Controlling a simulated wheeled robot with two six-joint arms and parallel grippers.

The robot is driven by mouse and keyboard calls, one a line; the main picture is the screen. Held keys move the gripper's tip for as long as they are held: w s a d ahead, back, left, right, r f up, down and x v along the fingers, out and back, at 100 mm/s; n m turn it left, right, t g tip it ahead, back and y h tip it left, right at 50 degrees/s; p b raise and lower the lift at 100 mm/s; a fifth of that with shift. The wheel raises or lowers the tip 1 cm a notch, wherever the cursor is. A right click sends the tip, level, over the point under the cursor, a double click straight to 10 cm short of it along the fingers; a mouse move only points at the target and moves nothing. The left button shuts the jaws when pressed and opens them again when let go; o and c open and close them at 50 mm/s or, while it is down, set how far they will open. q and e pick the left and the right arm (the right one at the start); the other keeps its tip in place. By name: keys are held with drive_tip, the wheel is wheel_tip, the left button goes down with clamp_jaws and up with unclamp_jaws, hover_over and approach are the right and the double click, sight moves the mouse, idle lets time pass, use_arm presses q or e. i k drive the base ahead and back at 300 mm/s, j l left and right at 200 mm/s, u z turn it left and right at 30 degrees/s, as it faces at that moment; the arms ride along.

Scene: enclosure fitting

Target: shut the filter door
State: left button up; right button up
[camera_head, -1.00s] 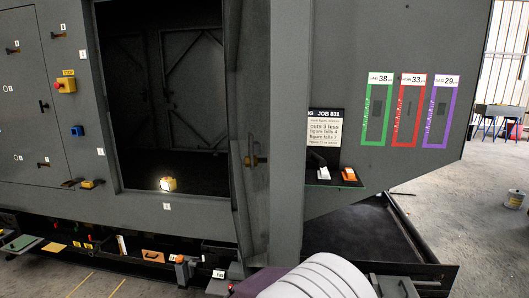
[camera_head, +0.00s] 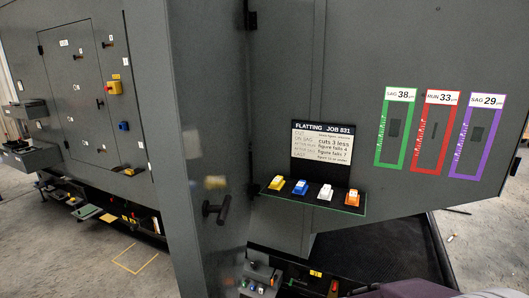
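A tall grey door panel (camera_head: 205,110) stands in the middle of the head view, seen at a slant, with a dark lever handle (camera_head: 217,208) low on it. I take it for the filter door, though no label on it can be read. Dark hinge-like fittings show at its right edge. The panel hides what is behind it, so I cannot tell whether it is fully shut. Neither of my grippers is in view. A purple and grey part at the bottom right edge looks like my own arm.
A job board (camera_head: 321,145) hangs above a shelf (camera_head: 335,206) with yellow, blue, white and orange blocks. Green, red and purple framed gauges (camera_head: 433,132) are at right. A smaller door with latches (camera_head: 75,90) is at left. Several small items crowd the low area below the handle.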

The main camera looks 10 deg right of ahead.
sight(188, 57)
drive_tip(key=k+l+u, duration=0.1)
drive_tip(key=l, duration=0.3)
drive_tip(key=k+l, duration=0.2)
drive_tip(key=l, duration=0.15)
drive_tip(key=k+l+u, duration=0.15)
drive_tip(key=l, duration=0.25)
